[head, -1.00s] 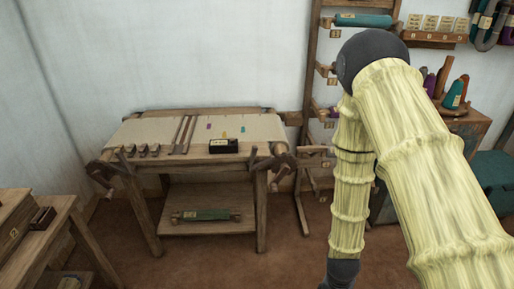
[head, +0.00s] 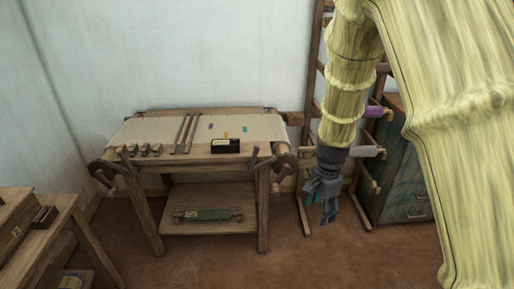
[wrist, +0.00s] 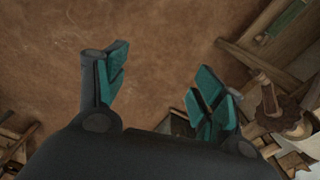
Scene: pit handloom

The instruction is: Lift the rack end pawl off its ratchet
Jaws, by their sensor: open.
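The wooden loom table (head: 196,159) stands left of my gripper in the head view. At its right front corner is a round wooden ratchet (head: 284,163), with an upright wooden lever (head: 254,157) close by; the pawl is too small to pick out surely there. In the wrist view a toothed wooden ratchet (wrist: 291,124) shows at the right edge, with a wooden bar that looks like the pawl (wrist: 264,88) slanting against it. My gripper (head: 323,207) is open and empty, pointing down, right of the ratchet and apart from it. Its teal fingers (wrist: 160,90) are spread over bare floor.
A wooden rack with bobbins (head: 364,151) stands behind and right of my gripper, close to it. A blue-grey drawer chest (head: 405,190) is farther right. A black box (head: 225,146) sits on the loom's front edge. The brown floor (head: 300,262) in front is clear.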

